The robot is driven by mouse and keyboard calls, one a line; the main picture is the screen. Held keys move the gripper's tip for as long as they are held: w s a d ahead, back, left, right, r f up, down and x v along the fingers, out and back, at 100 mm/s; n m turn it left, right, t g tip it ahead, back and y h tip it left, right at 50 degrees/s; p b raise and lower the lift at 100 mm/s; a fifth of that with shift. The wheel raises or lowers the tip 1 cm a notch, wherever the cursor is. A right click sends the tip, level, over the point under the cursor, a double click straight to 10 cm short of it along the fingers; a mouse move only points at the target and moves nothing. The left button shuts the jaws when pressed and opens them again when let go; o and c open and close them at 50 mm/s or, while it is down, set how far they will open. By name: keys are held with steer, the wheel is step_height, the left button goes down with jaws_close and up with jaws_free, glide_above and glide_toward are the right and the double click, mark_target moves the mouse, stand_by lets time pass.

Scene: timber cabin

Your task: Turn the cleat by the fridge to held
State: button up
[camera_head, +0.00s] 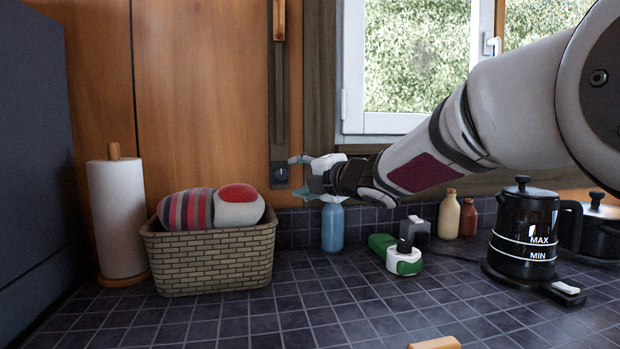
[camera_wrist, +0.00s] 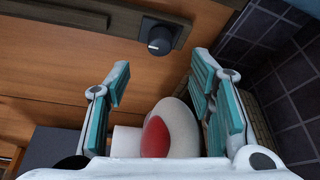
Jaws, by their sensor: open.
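The cleat appears as a dark round knob (camera_head: 280,174) on a small plate at the lower end of a vertical strip on the wooden wall. The knob also shows in the wrist view (camera_wrist: 158,40), top centre, with a pale mark on its edge; no readable label shows its setting. My gripper (camera_head: 302,177) is open and empty, just right of the knob in the head view. In the wrist view its teal-padded fingers (camera_wrist: 160,82) are spread, with the knob beyond their tips and between them across the picture. I see no contact.
A wicker basket (camera_head: 208,263) with striped and red-white rounded items stands below left. A paper towel roll (camera_head: 117,218) and a tall dark appliance (camera_head: 35,150) are further left. A blue bottle (camera_head: 332,228) stands under my gripper. A black kettle (camera_head: 524,230) stands right. The front counter is mostly clear.

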steer(key=v, duration=0.4)
